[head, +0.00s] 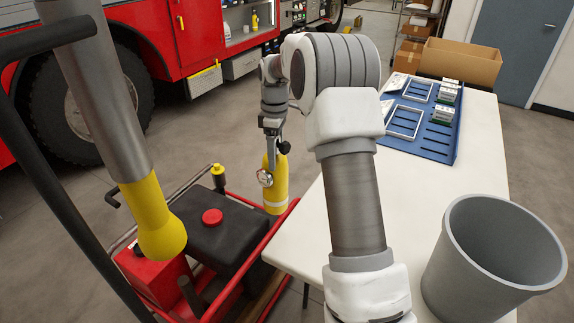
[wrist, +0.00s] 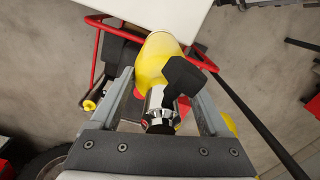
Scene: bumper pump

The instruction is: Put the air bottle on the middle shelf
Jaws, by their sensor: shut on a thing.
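The yellow air bottle (head: 276,185) hangs upright from my gripper (head: 272,150), beside the left edge of the white table. It has a pale band near its base, a round gauge and a black knob. In the wrist view the bottle (wrist: 158,58) lies between the two fingers of my gripper (wrist: 157,95), which is shut on its valve end. A metal rack (head: 415,20) with boxes stands at the far back. The open truck compartment (head: 237,35) holds another small yellow bottle (head: 255,20). I cannot tell which is the middle shelf.
A red-framed cart (head: 220,265) with a black unit stands below the bottle, close to it. Floor is open between cart and truck.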

